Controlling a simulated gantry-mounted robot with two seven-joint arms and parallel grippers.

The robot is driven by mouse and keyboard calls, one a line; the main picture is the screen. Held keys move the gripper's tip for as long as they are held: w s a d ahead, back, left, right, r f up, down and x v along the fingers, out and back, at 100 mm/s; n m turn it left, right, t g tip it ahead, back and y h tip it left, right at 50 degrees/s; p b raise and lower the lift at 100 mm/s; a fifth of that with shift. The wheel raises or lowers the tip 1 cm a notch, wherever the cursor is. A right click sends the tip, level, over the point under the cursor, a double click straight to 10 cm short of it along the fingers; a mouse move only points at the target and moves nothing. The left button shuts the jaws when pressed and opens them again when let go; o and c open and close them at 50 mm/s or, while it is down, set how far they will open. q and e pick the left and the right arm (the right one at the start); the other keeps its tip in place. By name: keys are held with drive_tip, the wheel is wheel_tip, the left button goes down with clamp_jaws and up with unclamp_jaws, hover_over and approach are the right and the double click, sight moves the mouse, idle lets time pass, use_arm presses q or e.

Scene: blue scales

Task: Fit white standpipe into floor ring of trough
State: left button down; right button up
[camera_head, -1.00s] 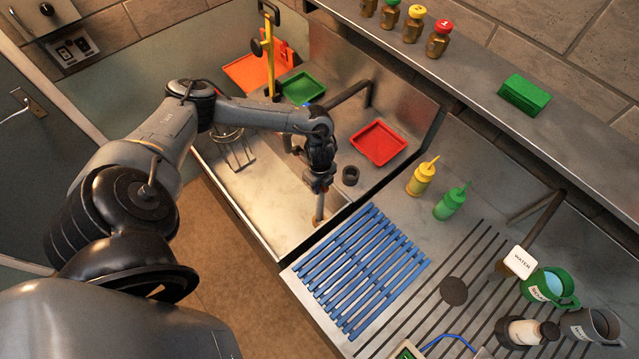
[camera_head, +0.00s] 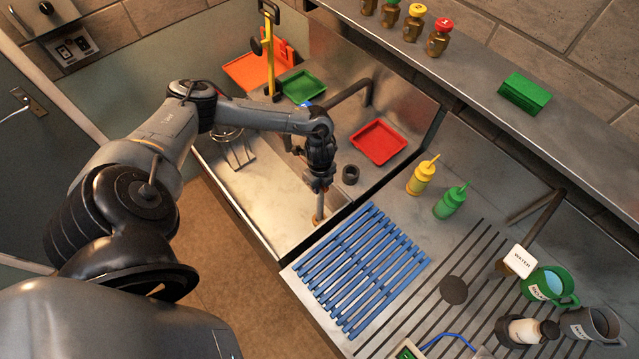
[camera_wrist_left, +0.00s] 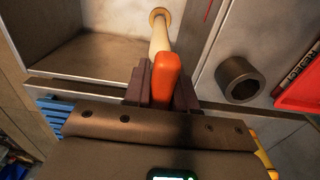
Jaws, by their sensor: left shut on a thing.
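My left gripper (camera_head: 319,184) points down over the trough (camera_head: 262,205) near its front right corner. It is shut on the standpipe; the pale pipe (camera_head: 319,206) shows below the fingers. In the left wrist view, an orange rounded piece (camera_wrist_left: 166,80) sits between the fingers, with the cream standpipe (camera_wrist_left: 160,40) running beyond it. The pipe's far end meets a tan floor ring (camera_wrist_left: 157,14). I cannot tell how deep the end sits in the ring. My right gripper is not in view.
A dark hollow cylinder (camera_head: 350,174) stands close to the right of the gripper. A red tray (camera_head: 378,142) and green tray (camera_head: 303,87) lie behind. A blue slatted rack (camera_head: 362,270) lies in front right; yellow (camera_head: 422,176) and green (camera_head: 451,202) bottles stand further right.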

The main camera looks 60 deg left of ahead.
use_arm(q)
drive_tip(key=shift+f, duration=0.55)
idle(0.6)
drive_tip(key=shift+f+b, duration=0.35)
drive_tip(key=shift+b, duration=0.05)
drive_tip(key=shift+f+b, duration=0.5)
drive_tip(key=shift+f, duration=0.3)
idle(0.3)
drive_tip(key=shift+f+b, duration=0.35)
drive_tip(key=shift+f, duration=0.2)
drive_tip(key=c, duration=0.8)
unclamp_jaws()
drive_tip(key=shift+c, duration=0.2)
wheel_tip(320, 180, up, 9)
drive_tip(key=shift+r+p, duration=0.2)
drive_tip(key=shift+p, duration=0.1)
drive_tip(key=shift+r, duration=0.7)
